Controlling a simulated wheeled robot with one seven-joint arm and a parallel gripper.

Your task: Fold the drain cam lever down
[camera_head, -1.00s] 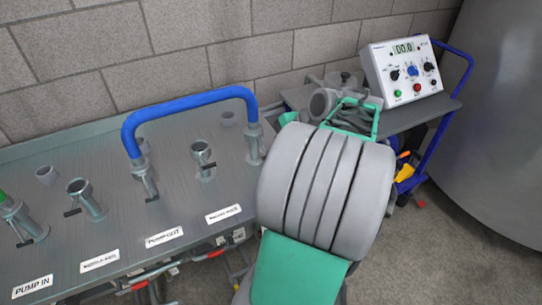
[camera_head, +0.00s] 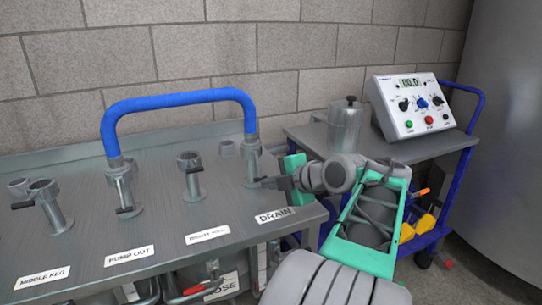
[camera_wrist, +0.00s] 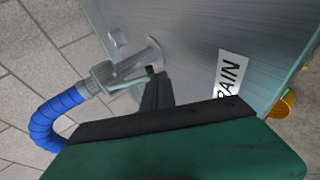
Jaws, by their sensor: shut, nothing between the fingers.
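The drain port (camera_head: 252,160) is a grey metal pipe at the right end of the steel bench, behind the DRAIN label (camera_head: 275,215). One end of the blue hose (camera_head: 180,100) sits on it. My gripper (camera_head: 264,182) is shut and empty, its fingertips close beside the drain port on its right. In the wrist view, the fingertips (camera_wrist: 154,76) are right by the drain coupling (camera_wrist: 108,74). A thin pale bar there, likely the drain cam lever (camera_wrist: 134,77), runs toward the fingertips. I cannot tell whether they touch it or how far it is folded.
The hose's other end sits on the pump out port (camera_head: 121,185). The right keg port (camera_head: 192,178) stands open between them. A cart (camera_head: 440,150) with a control box (camera_head: 412,104) and a metal canister (camera_head: 346,126) stands at the right. A brick wall closes the back.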

